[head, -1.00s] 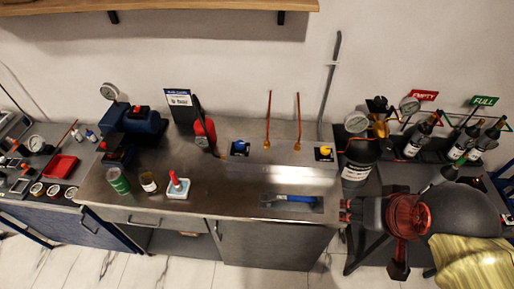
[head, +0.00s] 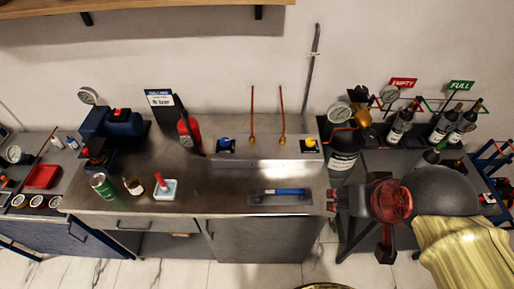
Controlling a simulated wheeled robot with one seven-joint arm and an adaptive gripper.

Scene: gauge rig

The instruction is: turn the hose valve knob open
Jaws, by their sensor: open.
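A blue knob (head: 225,143) and a yellow knob (head: 310,143) sit on a low metal box (head: 265,153) at the back of the steel counter. Two thin copper pipes rise from the box between them. I cannot tell from a label which one is the hose valve knob. My gripper (head: 333,201) is in the lower right, at the counter's right front edge, pointing left. It is open and apart from both knobs, well below and right of the yellow one. Its fingers are small and dark here.
A blue-handled tool (head: 284,192) lies in a tray on the counter front. A black cylinder (head: 344,150) with a gauge stands right of the box. Mid-counter is clear.

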